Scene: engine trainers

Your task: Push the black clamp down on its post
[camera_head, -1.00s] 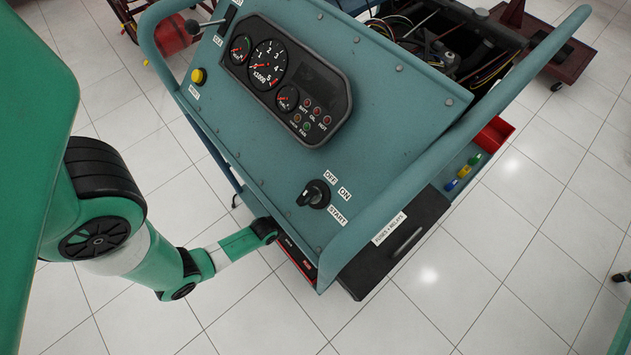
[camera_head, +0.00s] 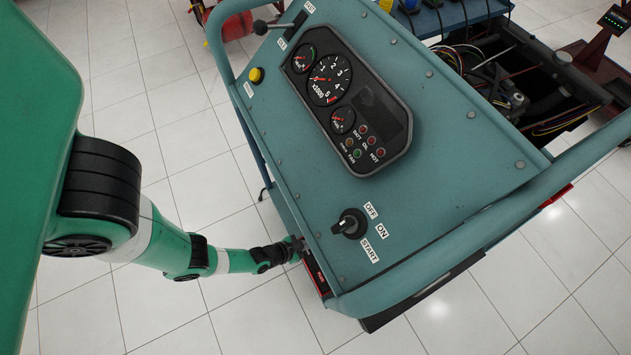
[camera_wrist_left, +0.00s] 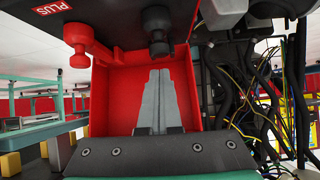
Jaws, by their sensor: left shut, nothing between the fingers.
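In the left wrist view, a black clamp (camera_wrist_left: 157,28) sits at the top middle, against a dark surface. A red clamp (camera_wrist_left: 80,38) is to its left, below a red PLUS label (camera_wrist_left: 52,7). My left gripper (camera_wrist_left: 160,72) is shut and empty, with its grey fingers pointing up the picture over a red panel (camera_wrist_left: 115,95). The fingertips appear below the black clamp and apart from it. How far the clamp sits on its post is unclear. In the head view my left gripper (camera_head: 297,243) is at the trainer's lower left edge, partly hidden. My right gripper is not in view.
The teal control panel (camera_head: 425,150) with its gauges and key switch (camera_head: 349,224) overhangs the red part (camera_head: 316,272) beside my gripper. Black hoses and loose wires (camera_wrist_left: 235,90) lie right of the fingers. Open tiled floor (camera_head: 240,315) is in front.

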